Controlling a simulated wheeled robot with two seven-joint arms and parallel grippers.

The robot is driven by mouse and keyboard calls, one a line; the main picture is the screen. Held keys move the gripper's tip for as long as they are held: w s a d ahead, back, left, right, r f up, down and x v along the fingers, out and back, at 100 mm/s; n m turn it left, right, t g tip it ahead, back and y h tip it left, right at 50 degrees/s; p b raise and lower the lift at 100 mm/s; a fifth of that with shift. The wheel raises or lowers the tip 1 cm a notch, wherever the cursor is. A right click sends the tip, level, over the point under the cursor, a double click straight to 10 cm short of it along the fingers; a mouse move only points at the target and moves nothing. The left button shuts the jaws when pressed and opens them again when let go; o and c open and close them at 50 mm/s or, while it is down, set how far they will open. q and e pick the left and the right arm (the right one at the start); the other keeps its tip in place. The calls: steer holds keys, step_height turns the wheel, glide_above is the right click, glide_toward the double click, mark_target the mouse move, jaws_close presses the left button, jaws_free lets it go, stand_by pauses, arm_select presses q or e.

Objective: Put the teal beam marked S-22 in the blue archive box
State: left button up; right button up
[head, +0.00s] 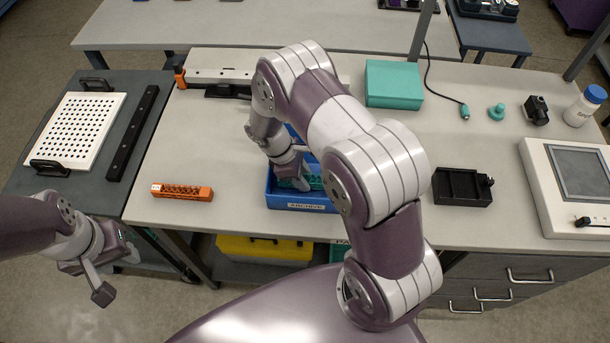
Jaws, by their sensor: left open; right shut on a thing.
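The blue archive box (298,204), labelled ARCHIVE on its front, stands at the table's front edge. A teal lattice piece (301,184) shows low inside the box, mostly covered by my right arm; no S-22 mark can be read on it. My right gripper (296,172) reaches down into the box and is shut on this teal beam. Whether the beam touches the box floor is hidden. My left gripper (117,274) is open and empty, off the table's front left corner.
An orange lattice beam (182,192) with a white tag lies left of the box. A black tray (462,187) and a screen device (575,180) stand right. A teal case (393,84) sits behind my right arm.

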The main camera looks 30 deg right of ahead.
steer(key=shift+s+d+f, duration=0.1)
steer(key=shift+f, duration=0.15)
steer(key=shift+w+a+f, duration=0.15)
steer(key=shift+w+a, duration=0.05)
steer(key=o, duration=1)
steer(key=shift+o, duration=0.2)
steer(key=shift+s+d, duration=0.1)
